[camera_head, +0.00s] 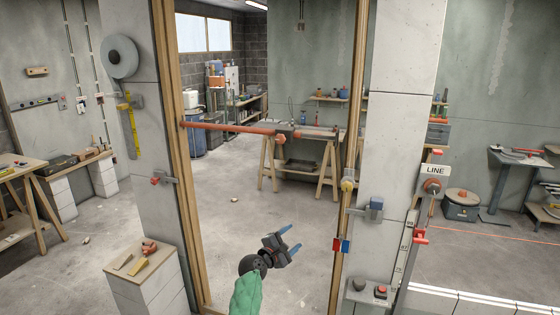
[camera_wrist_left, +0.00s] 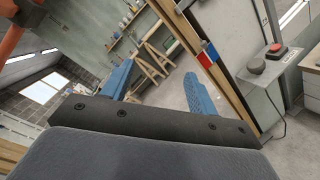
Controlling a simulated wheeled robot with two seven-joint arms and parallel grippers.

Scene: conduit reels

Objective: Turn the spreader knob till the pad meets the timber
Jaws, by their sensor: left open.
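The spreader is an orange-red bar (camera_head: 225,127) lying across the opening from the left timber (camera_head: 172,150) towards the right timber (camera_head: 354,110). An orange knob (camera_head: 281,139) sits under a darker sleeve along it. The bar's right end (camera_head: 333,133) is close to the right timber; whether its pad touches is too small to tell. My left gripper (camera_head: 296,240) is open and empty, well below the bar and knob. Its blue fingers are apart in the left wrist view (camera_wrist_left: 158,72), with nothing between them. My right gripper is out of view.
A block stand (camera_head: 142,282) with tools is low left. The floor through the opening is mostly clear.

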